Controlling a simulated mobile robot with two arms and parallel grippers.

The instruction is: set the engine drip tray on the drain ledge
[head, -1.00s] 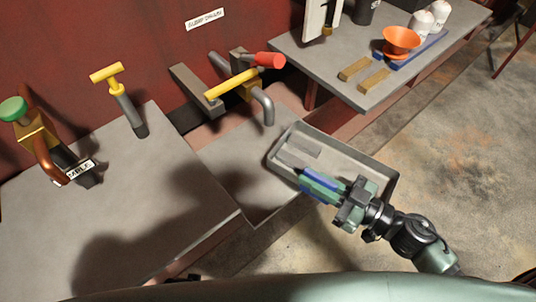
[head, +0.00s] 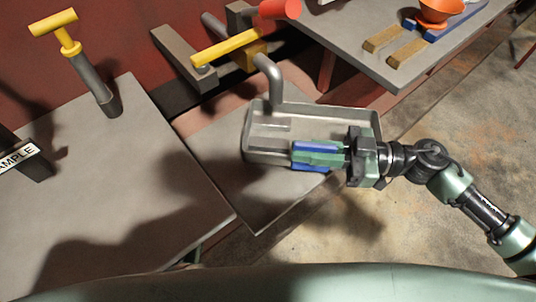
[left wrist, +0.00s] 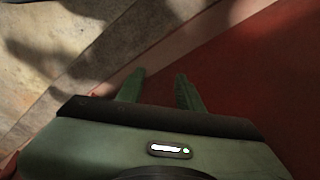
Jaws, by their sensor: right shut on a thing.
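The engine drip tray (head: 335,116) is a shallow grey metal pan. In the head view it is over the right part of the grey drain ledge (head: 255,205), below the bent drain pipe (head: 270,78). The tray's right part reaches past the ledge's edge, over the floor. My right gripper (head: 298,156) is shut on the tray at its near side, with the arm coming in from the right. I cannot tell whether the tray touches the ledge. My left gripper (left wrist: 158,80) shows only in the left wrist view, fingers apart and empty.
A higher grey table (head: 110,190) with a yellow-handled post (head: 85,70) is left. Another table (head: 375,60) at the back right holds wooden blocks and an orange funnel (head: 440,10).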

